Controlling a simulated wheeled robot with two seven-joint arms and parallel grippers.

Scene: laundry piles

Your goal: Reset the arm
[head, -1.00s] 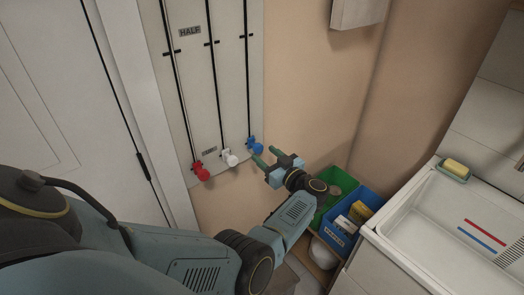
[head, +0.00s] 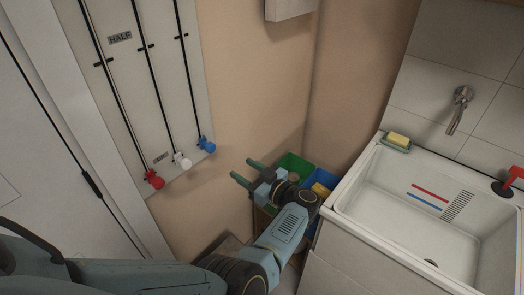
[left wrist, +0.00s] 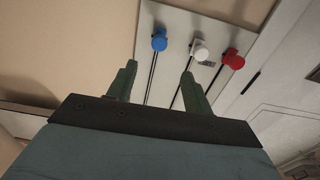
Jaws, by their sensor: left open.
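My left gripper (head: 246,172) is open and empty, to the right of the wall panel in the head view. Its two green fingers (left wrist: 158,85) also show spread apart in the left wrist view. My left arm reaches in from the lower left. The panel carries a red knob (head: 154,179), a white knob (head: 182,160) and a blue knob (head: 206,145) low on dark vertical slots. The gripper is apart from the blue knob, the nearest one. My right gripper is in neither view.
A green bin (head: 297,163) and a blue bin (head: 334,180) stand behind my gripper, partly hidden. A white sink (head: 347,206) with a sponge (head: 398,139) on its rim and a wall tap (head: 459,108) is at right. A white wall box (head: 288,8) is above.

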